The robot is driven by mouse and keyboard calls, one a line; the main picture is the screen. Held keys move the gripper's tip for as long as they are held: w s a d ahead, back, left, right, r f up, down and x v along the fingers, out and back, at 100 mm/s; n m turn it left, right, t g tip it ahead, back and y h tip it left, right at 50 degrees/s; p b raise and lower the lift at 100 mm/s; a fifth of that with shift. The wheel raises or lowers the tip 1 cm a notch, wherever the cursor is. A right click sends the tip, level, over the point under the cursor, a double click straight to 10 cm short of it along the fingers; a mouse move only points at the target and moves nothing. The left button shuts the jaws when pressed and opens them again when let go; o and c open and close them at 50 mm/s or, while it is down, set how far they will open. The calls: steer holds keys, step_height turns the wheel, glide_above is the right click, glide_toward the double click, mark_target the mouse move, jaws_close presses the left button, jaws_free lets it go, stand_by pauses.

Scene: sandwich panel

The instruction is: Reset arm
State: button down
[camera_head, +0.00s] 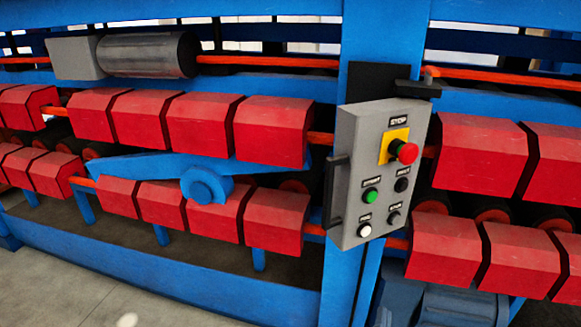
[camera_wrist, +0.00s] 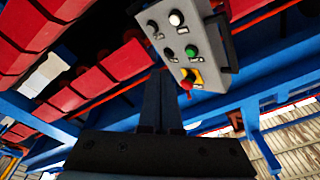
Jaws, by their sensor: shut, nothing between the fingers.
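My gripper (camera_wrist: 160,100) shows in the wrist view as dark fingers held together, with nothing between them. It points up toward the lower edge of the grey control panel (camera_wrist: 197,32), which looks turned over in this view. A gap to the panel cannot be judged. In the head view the control panel (camera_head: 378,172) is on a blue post, with a red stop button (camera_head: 404,152) on a yellow plate, a green button (camera_head: 371,196), a white button (camera_head: 364,230) and black buttons. My gripper is not visible in the head view.
Blue machine frame (camera_head: 170,275) with rows of red blocks (camera_head: 270,130) stands on both sides of the panel. A grey cylinder motor (camera_head: 148,55) sits at the upper left. Bare floor (camera_head: 60,270) shows at the lower left.

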steer(key=w+a+r+n+t+y, duration=0.2)
steer(key=a+r+n, duration=0.15)
steer(key=r, duration=0.95)
steer(key=w+a+r+n+t+y, duration=0.1)
steer(key=w+a+r+n+t, duration=0.2)
steer(key=r, duration=1)
steer(key=s+a+r+n+t+y, duration=0.1)
steer(key=s+a+r, duration=0.2)
steer(key=s+r, duration=0.2)
steer(key=s+a+r+n+t+y, duration=0.1)
steer(key=s+r, duration=0.4)
steer(key=r, duration=0.6)
steer(key=s+a+r+n+t+y, duration=0.1)
steer(key=s+a+r+n, duration=0.1)
steer(key=s+a+r, duration=0.3)
step_height(320, 180, up, 4)
steer(key=shift+a+r+n+t, duration=0.1)
steer(key=shift+a+n+t, duration=0.15)
steer(key=shift+n+t, duration=0.15)
